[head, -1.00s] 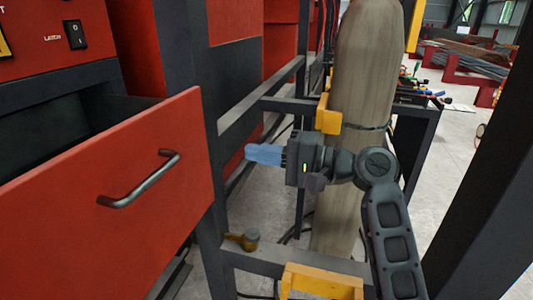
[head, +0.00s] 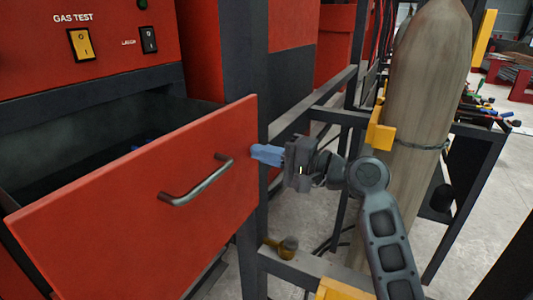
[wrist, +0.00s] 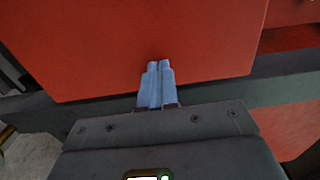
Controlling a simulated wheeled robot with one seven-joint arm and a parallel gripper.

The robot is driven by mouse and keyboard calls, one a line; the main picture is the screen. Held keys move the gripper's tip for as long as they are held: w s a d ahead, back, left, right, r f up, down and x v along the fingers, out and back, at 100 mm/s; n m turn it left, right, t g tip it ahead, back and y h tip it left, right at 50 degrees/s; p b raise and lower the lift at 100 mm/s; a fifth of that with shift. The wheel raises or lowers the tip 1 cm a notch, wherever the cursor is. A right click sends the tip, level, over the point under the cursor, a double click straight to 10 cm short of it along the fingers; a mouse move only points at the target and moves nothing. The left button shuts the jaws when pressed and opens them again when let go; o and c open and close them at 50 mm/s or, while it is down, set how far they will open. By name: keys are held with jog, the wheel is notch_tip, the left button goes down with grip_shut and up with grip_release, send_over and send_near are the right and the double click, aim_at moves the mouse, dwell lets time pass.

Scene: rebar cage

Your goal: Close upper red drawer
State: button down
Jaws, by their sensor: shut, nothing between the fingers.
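The upper red drawer (head: 130,215) stands pulled out of its dark cabinet at the left of the head view, its inside showing behind the red front. A grey bar handle (head: 196,181) is fixed to that front. My gripper (head: 254,153) is shut and empty, its blue fingertips at the right edge of the drawer front. In the wrist view the fingertips (wrist: 159,66) lie together before a red panel (wrist: 150,40), which appears to be the drawer front. I cannot tell whether they touch it.
A red panel with a yellow GAS TEST switch (head: 80,43) is above the drawer. Open floor (head: 470,240) shows at the right.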

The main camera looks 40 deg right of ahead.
jog(key=x, duration=2.1)
jog(key=shift+f, duration=0.15)
jog(key=shift+w, duration=0.15)
jog(key=shift+w+a+r, duration=0.1)
jog(key=shift+a+r, duration=0.05)
jog(key=shift+r, duration=0.05)
jog(key=shift+a+r, duration=0.1)
